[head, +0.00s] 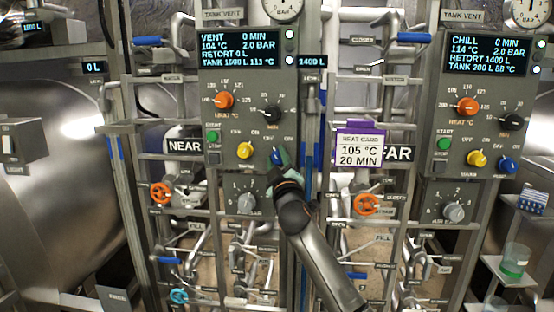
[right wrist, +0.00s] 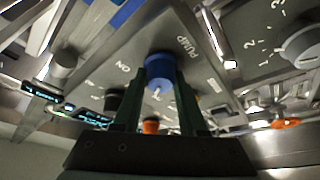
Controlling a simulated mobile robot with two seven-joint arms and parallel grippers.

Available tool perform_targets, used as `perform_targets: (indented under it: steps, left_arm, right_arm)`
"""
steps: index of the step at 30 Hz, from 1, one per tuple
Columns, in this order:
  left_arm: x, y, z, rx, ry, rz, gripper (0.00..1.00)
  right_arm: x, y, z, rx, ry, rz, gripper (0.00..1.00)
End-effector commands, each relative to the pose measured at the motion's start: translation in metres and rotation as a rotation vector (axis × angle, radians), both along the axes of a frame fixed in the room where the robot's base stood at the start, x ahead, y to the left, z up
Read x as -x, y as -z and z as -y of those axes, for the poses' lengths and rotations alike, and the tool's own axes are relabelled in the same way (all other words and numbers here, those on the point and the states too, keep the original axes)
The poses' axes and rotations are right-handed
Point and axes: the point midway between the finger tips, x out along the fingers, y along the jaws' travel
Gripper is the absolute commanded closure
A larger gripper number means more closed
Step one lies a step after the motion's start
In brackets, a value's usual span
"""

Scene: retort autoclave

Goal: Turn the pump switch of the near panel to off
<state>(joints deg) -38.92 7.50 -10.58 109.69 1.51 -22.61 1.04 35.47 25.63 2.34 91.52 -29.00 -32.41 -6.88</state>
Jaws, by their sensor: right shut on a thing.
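The near panel (head: 247,75) is the grey box left of centre in the head view, with a NEAR sign beside it. Its blue pump switch (head: 276,156) sits at the panel's lower right, under OFF and ON labels. My right gripper (head: 279,164) reaches up to it from below and is shut on it. In the right wrist view the blue switch (right wrist: 160,70) is between the two fingers, beside the printed words PUMP and ON. The fingers partly cover it in the head view, and I cannot tell its exact setting. My left gripper is not in view.
A yellow knob (head: 245,151) is just left of the pump switch, with a grey knob (head: 246,203) below. A white and purple heat card (head: 359,147) hangs to the right. The far panel (head: 484,90) has a similar blue switch (head: 508,165). Pipes and valves surround my right arm.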

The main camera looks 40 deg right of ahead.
Motion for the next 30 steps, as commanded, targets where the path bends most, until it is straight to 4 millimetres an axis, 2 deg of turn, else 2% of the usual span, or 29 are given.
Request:
perform_targets:
  steps: [4, 5, 12, 23, 30]
  left_arm:
    - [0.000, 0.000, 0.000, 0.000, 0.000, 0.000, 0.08]
    - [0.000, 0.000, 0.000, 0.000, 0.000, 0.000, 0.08]
    - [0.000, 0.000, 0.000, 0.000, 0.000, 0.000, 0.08]
    - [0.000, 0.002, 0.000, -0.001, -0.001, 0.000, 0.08]
    - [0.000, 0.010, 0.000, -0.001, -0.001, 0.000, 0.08]
  right_arm:
    - [0.000, 0.002, 0.000, 0.002, 0.001, -0.004, 1.00]
    - [0.000, 0.002, 0.000, 0.002, 0.001, -0.004, 0.58]
    - [0.000, 0.001, 0.000, 0.001, 0.001, -0.002, 0.31]
    - [0.003, 0.002, -0.002, 0.000, 0.001, 0.000, 0.29]
    - [0.028, 0.012, -0.015, 0.000, -0.001, 0.000, 0.29]
